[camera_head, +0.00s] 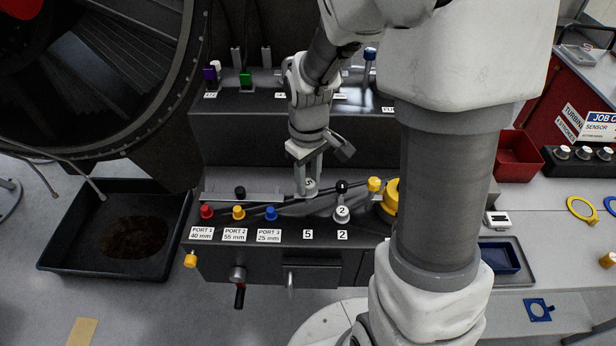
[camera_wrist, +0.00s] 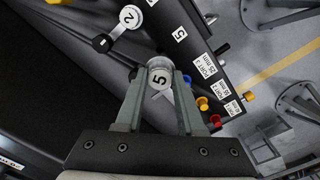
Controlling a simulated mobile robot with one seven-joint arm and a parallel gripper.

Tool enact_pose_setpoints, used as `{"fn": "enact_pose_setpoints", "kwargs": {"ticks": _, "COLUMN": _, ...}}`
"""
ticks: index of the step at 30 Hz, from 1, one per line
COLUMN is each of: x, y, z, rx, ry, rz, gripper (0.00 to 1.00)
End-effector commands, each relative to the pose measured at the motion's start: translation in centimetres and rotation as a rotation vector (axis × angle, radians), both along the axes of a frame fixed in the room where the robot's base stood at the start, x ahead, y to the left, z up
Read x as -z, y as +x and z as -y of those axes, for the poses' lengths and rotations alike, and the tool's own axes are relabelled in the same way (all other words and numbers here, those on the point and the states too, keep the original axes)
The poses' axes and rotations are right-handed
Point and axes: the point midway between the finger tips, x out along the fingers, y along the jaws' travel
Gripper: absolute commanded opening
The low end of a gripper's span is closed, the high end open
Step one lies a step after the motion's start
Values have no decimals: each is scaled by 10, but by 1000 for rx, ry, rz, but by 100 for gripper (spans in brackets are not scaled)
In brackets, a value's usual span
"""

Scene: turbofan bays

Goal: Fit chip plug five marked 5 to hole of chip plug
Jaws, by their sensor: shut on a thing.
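The chip plug marked 5 is a pale round plug (camera_wrist: 160,77) between the fingertips of my gripper (camera_wrist: 161,88) in the wrist view. In the head view my gripper (camera_head: 309,185) points down over the front ledge of the dark bench, just behind the label 5 (camera_head: 308,234). My gripper is shut on the plug (camera_head: 310,184). The hole under the plug is hidden by the plug and fingers, so I cannot tell whether the plug is seated in it.
A plug marked 2 (camera_head: 342,212) with a black knob stands to the right. Red (camera_head: 207,212), yellow (camera_head: 239,212) and blue (camera_head: 270,213) caps sit at the left behind port labels. A yellow round part (camera_head: 390,195) is farther right. A black tray (camera_head: 118,228) lies at the left.

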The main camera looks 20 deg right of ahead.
Motion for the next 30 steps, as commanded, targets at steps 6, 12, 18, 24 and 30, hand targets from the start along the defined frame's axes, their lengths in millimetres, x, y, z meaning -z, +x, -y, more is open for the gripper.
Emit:
{"fn": "enact_pose_setpoints", "kwargs": {"ticks": 6, "x": 8, "y": 0, "z": 0, "rx": 0, "ry": 0, "rz": 0, "gripper": 0}}
{"fn": "enact_pose_setpoints", "kwargs": {"ticks": 12, "x": 25, "y": 0, "z": 0, "rx": 0, "ry": 0, "rz": 0, "gripper": 0}}
{"fn": "enact_pose_setpoints", "kwargs": {"ticks": 18, "x": 43, "y": 0, "z": 0, "rx": 1, "ry": 0, "rz": 0, "gripper": 0}}
{"fn": "enact_pose_setpoints", "kwargs": {"ticks": 24, "x": 52, "y": 0, "z": 0, "rx": 1, "ry": 0, "rz": 0, "gripper": 0}}
{"fn": "enact_pose_setpoints", "kwargs": {"ticks": 30, "x": 52, "y": 0, "z": 0, "rx": 1, "ry": 0, "rz": 1, "gripper": 0}}
